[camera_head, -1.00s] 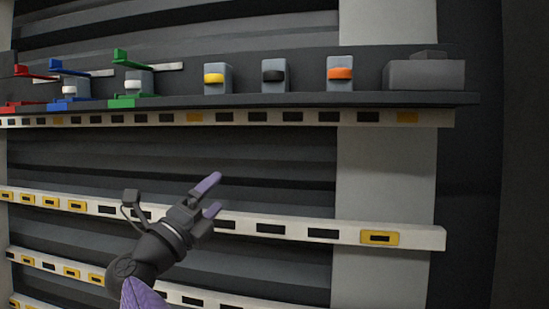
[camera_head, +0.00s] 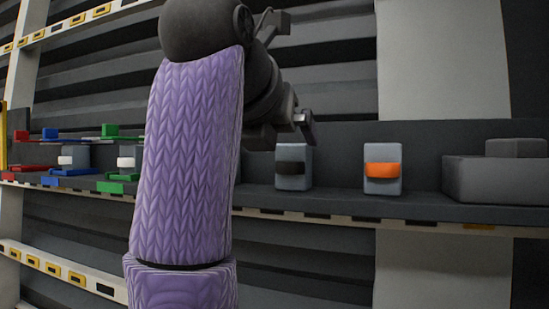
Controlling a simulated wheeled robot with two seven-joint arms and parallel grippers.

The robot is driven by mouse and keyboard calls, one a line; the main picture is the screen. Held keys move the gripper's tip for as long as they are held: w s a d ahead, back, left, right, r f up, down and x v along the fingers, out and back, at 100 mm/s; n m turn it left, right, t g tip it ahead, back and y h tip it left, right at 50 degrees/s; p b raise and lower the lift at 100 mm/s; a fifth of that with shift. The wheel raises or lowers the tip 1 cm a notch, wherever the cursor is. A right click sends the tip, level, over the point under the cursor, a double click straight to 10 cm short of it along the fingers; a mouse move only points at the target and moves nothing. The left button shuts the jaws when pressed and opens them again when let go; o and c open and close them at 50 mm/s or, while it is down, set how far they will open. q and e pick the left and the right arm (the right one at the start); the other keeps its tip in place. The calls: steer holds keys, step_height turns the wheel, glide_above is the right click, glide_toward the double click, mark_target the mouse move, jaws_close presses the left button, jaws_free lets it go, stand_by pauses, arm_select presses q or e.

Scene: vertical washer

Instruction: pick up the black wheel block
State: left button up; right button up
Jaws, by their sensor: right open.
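The black wheel block (camera_head: 295,181), a grey block with a black wheel on its front, stands upright on the dark shelf (camera_head: 340,203). My right gripper (camera_head: 286,131) is just above it and slightly to its left in the picture, with the jaws open and nothing between them. I cannot tell whether a finger touches the block. My purple-sleeved right arm rises in front of the shelf, left of the block. My left gripper is not in view.
An orange wheel block (camera_head: 382,185) stands to the right, with a low grey box (camera_head: 494,179) beyond it. Red, blue and green fixtures (camera_head: 110,186) sit on the left; two show white wheels. My arm hides the shelf between them and the black wheel block.

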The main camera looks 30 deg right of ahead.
mark_target(290, 147)
steer(key=p+x, duration=0.2)
steer(key=x, duration=0.4)
steer(key=shift+s+d+f, duration=0.1)
steer(key=shift+s+d, duration=0.05)
steer(key=shift+d, duration=0.05)
steer(key=c, duration=1.3)
